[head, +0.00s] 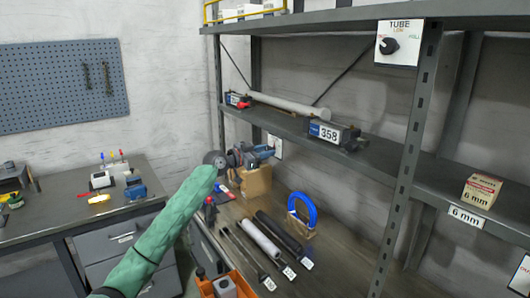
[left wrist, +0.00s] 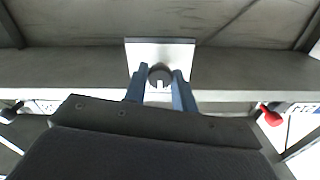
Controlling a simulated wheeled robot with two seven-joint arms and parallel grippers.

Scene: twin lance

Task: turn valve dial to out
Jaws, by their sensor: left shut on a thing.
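A dark round dial (left wrist: 160,74) with a pale mark pointing down sits on a white plate (left wrist: 178,52) in the left wrist view. My left gripper (head: 266,152), at the end of the green-sleeved arm, reaches this plate. Its two blue fingers are on either side of the dial in the left wrist view (left wrist: 161,88), shut on it. In the head view the gripper hides the dial. My right gripper is not in view.
Another plate (head: 398,43), marked TUBE, has a black knob on the upper shelf. The middle shelf above my left gripper carries a white tube (head: 288,103) between clamps, one marked 358 (head: 335,132). A cardboard block (head: 257,181), blue ring (head: 302,211) and several rods lie below.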

